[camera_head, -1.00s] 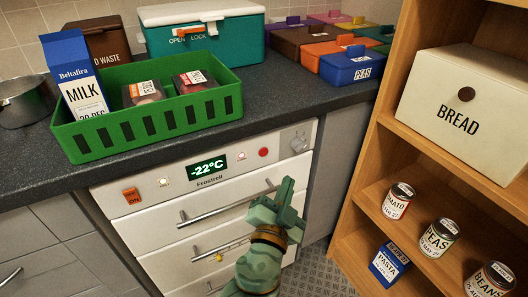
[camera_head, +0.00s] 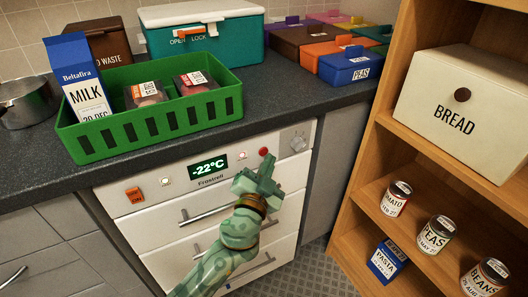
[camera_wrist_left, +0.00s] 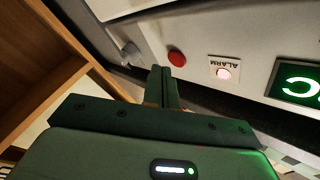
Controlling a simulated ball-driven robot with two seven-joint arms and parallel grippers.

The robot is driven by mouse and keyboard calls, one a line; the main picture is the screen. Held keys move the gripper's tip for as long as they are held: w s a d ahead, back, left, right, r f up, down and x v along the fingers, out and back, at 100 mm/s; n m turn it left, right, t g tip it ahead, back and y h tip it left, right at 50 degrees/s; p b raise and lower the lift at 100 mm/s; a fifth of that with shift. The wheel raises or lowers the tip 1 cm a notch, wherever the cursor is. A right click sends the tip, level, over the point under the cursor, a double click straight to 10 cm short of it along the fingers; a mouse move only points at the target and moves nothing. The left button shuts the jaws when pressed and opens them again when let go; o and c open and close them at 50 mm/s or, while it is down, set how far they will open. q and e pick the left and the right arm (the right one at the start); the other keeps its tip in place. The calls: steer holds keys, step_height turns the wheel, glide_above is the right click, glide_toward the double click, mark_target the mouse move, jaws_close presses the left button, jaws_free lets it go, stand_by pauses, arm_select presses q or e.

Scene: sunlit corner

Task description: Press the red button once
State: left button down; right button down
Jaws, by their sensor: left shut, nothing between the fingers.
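The red button (camera_head: 263,152) is a small round button on the white freezer's control panel, right of the display reading -22°C. My left gripper (camera_head: 265,160) is shut and empty, its fingertips just below the button in the head view. In the left wrist view the red button (camera_wrist_left: 176,58) shows whole, just beyond the shut fingertips (camera_wrist_left: 162,70). I see a small gap there, and cannot tell whether they touch. My right gripper is not in view.
A lit alarm light (camera_wrist_left: 224,73) sits beside the button, with a knob (camera_head: 298,144) at the panel's right end. An orange switch (camera_head: 134,195) is at the left. Drawer handles stick out below. A wooden shelf (camera_head: 359,200) stands close on the right.

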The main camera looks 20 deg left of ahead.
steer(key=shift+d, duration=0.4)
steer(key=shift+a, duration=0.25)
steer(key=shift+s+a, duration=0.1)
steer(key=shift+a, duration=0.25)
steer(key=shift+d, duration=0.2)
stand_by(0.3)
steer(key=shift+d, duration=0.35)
arm_select(q)
steer(key=shift+w+a, duration=0.1)
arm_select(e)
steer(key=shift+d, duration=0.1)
arm_select(q)
steer(key=shift+w+a, duration=0.15)
steer(key=shift+a, duration=0.2)
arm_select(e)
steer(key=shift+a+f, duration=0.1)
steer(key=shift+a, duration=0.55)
